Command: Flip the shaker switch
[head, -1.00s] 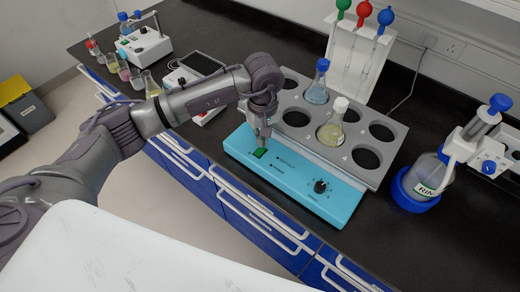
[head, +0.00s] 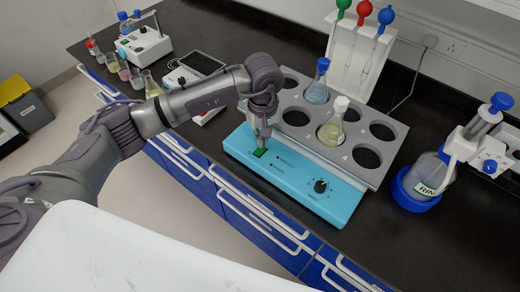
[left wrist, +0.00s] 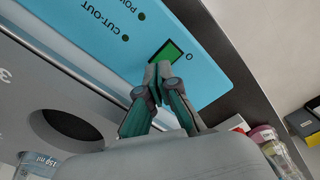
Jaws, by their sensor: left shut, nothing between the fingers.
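The shaker has a turquoise front panel (head: 310,190) and a grey top rack (head: 383,112) with round holes. Its green switch (head: 260,153) is at the panel's left end, with a black knob (head: 320,186) to the right. My left gripper (head: 262,144) points down right at the switch, its fingers shut with nothing between them. In the left wrist view the fingertips (left wrist: 153,80) are at the near edge of the green switch (left wrist: 165,54), next to the "O" mark. Whether they touch it I cannot tell. My right gripper is not in view.
Flasks with blue (head: 317,88) and yellowish liquid (head: 332,122) stand in the rack. A pipette stand (head: 347,60) is behind it. A rinse bottle (head: 424,178) is at the right. A scale (head: 195,75) and several small bottles are at the left.

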